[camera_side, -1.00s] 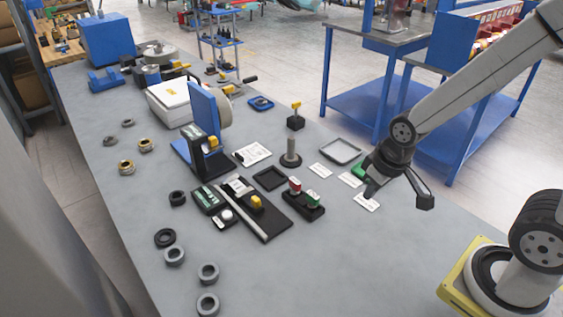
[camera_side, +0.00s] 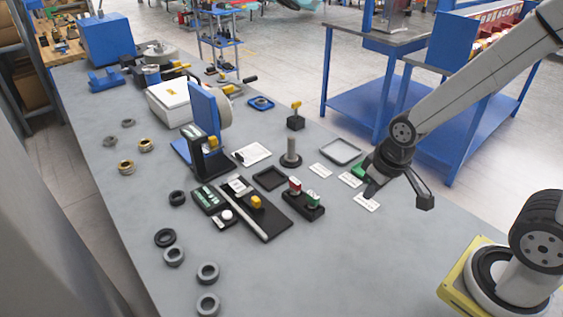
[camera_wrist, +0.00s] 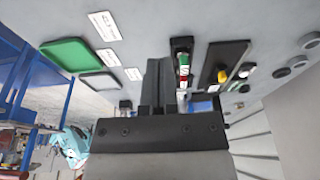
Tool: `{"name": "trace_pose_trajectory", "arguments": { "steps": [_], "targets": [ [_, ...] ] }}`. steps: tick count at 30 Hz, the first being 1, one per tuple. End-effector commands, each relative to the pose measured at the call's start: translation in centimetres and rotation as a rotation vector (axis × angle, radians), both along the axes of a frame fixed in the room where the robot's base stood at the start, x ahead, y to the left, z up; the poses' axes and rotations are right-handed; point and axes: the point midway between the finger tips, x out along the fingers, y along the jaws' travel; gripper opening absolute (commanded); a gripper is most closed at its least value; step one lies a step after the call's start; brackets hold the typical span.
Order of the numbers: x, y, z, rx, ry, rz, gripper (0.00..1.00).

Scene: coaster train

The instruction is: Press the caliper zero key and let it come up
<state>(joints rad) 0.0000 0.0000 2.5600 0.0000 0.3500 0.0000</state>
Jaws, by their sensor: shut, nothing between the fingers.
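The caliper lies on a black plate (camera_side: 270,220) in the middle of the bench, with a pale beam and a yellow knob (camera_side: 256,202). At its left end is a dark readout box (camera_side: 206,199) with a small display. Beside it, a round white key (camera_side: 227,215) stands up from a small black base. My gripper (camera_side: 371,194) is shut and empty, above the bench to the right of the caliper and apart from it. In the wrist view my gripper's fingers (camera_wrist: 158,82) are together, and the yellow knob (camera_wrist: 222,76) shows to their right.
A black box with a red and a green button (camera_side: 313,201) stands between my gripper and the caliper. White label cards (camera_side: 320,170), a grey tray (camera_side: 341,151) and an upright post (camera_side: 290,153) are nearby. Several rings (camera_side: 208,272) lie at the front left.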

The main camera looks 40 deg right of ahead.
Motion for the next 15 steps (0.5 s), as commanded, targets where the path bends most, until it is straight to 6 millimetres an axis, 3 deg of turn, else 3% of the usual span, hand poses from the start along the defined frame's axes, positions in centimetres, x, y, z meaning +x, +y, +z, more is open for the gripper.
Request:
{"name": "trace_pose_trajectory", "arguments": {
  "steps": [10, 15],
  "targets": [
    [0.2, 0.1, 0.0, 0.001, -0.004, 0.006, 0.0],
    [1.2, 0.7, 0.1, 0.006, -0.024, 0.045, 0.0]
  ]
}}
